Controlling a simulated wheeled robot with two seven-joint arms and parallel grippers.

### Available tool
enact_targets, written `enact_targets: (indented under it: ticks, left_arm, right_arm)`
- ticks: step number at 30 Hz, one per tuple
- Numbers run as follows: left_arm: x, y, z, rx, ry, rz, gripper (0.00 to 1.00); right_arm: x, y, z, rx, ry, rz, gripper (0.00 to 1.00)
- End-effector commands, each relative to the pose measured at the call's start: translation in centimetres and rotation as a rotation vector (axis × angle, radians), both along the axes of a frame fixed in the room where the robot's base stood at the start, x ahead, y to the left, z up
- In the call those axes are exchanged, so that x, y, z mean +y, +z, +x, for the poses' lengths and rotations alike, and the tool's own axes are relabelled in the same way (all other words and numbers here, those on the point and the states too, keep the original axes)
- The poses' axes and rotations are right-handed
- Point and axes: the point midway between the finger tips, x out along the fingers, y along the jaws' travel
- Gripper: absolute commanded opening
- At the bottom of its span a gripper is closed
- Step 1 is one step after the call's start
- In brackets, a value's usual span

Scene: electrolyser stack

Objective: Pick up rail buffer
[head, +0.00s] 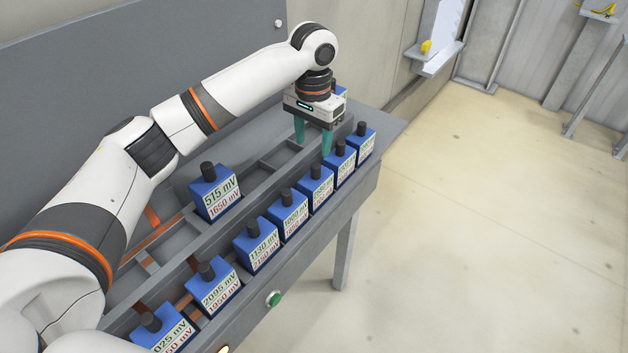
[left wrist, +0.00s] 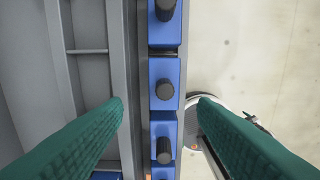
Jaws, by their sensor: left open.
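Blue blocks with black knobs and mV labels stand in a row along the front rail of the grey bench; I cannot tell which is the rail buffer. Near the far end are blocks (head: 343,165) and (head: 363,145). My left gripper (head: 313,145) is open and empty, pointing down above the far part of the row. In the left wrist view its green fingers (left wrist: 162,103) lie either side of the row, with a blue block (left wrist: 164,85) between them in the picture. My right gripper is not in view.
One block marked 515 mV (head: 215,193) stands apart behind the row. Empty slots lie behind the rail. A green button (head: 273,299) is on the bench front. The floor (head: 480,230) to the right is clear.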

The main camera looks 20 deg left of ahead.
Motion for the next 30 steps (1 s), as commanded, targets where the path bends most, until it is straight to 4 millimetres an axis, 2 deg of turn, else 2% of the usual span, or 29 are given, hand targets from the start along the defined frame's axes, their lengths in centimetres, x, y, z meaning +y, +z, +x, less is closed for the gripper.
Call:
enact_targets:
  ticks: [3,6,8,11,13,18,23,30]
  left_arm:
    - [0.1,-2.2,-0.1,0.005,0.001,0.002,0.53]
    - [0.0,-3.5,0.0,0.002,0.001,0.001,0.53]
    - [0.0,-4.1,0.0,0.002,0.001,0.001,0.53]
    - [0.0,-4.6,0.0,0.001,0.001,0.0,0.53]
    - [-0.1,-5.3,0.0,0.002,0.001,0.002,0.53]
    - [-0.5,-7.8,0.2,0.002,0.0,0.002,0.53]
    - [-0.4,-9.5,0.2,0.001,-0.001,0.001,0.53]
    - [-0.4,-9.7,0.2,-0.001,-0.001,0.001,0.53]
  right_arm:
    - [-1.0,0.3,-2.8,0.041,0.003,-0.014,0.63]
    - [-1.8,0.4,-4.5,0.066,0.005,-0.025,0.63]
    - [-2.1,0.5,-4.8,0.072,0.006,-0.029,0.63]
    - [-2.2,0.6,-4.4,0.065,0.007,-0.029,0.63]
    - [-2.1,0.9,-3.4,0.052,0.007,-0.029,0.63]
    - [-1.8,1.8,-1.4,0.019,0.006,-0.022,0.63]
    - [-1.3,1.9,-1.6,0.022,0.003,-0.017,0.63]
    - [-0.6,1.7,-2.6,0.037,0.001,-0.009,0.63]
